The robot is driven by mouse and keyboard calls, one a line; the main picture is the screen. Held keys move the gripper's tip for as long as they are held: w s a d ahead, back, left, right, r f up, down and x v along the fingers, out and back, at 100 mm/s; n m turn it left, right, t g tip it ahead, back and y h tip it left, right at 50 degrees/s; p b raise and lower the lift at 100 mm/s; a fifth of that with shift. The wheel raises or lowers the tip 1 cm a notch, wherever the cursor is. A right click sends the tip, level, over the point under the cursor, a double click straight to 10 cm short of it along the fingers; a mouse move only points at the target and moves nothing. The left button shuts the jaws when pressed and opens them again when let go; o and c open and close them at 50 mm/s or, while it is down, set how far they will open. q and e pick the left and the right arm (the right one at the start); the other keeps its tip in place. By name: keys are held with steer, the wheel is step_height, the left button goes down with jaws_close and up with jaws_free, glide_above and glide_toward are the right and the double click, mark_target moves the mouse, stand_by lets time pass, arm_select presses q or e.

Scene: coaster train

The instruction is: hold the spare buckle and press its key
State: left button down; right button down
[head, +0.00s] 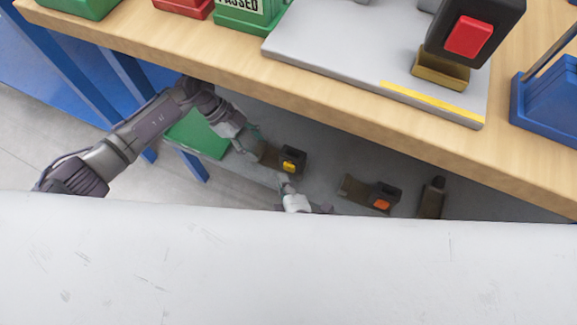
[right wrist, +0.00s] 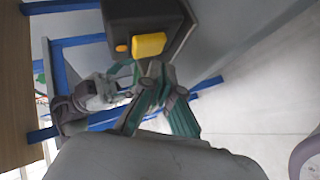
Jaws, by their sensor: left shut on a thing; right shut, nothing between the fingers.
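The spare buckle (head: 294,158) is dark with a yellow key, over the lower grey shelf. In the right wrist view the buckle (right wrist: 140,16) is large at the top, with its yellow key (right wrist: 149,45) facing my right gripper. My left gripper (head: 254,146) is shut on the buckle from the left; it also shows in the right wrist view (right wrist: 122,78). My right gripper (right wrist: 155,72) is shut and empty, its tips just below the yellow key; I cannot tell if they touch. In the head view my right gripper (head: 286,183) is just below the buckle.
A buckle with an orange key (head: 383,198) and a dark piece (head: 432,197) lie on the shelf to the right. The wooden tabletop (head: 180,55) overhangs the shelf. On it stand a grey plate (head: 330,45) and a red-key buckle (head: 468,36). A green board (head: 200,135) is behind my left arm.

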steer(key=shift+w, duration=0.1)
stand_by(0.7)
steer(key=shift+w+d, duration=0.15)
steer(key=shift+w, duration=0.15)
steer(key=shift+w+d, duration=0.25)
steer(key=shift+w, duration=0.3)
stand_by(0.7)
steer(key=shift+s, duration=0.1)
steer(key=shift+s+a, duration=0.35)
steer(key=shift+s, duration=0.5)
steer(key=shift+s+a, duration=0.3)
steer(key=shift+s, duration=0.5)
steer(key=shift+s+a, duration=0.25)
steer(key=shift+s, duration=0.5)
steer(key=shift+s+a, duration=0.3)
steer(key=shift+s, duration=0.5)
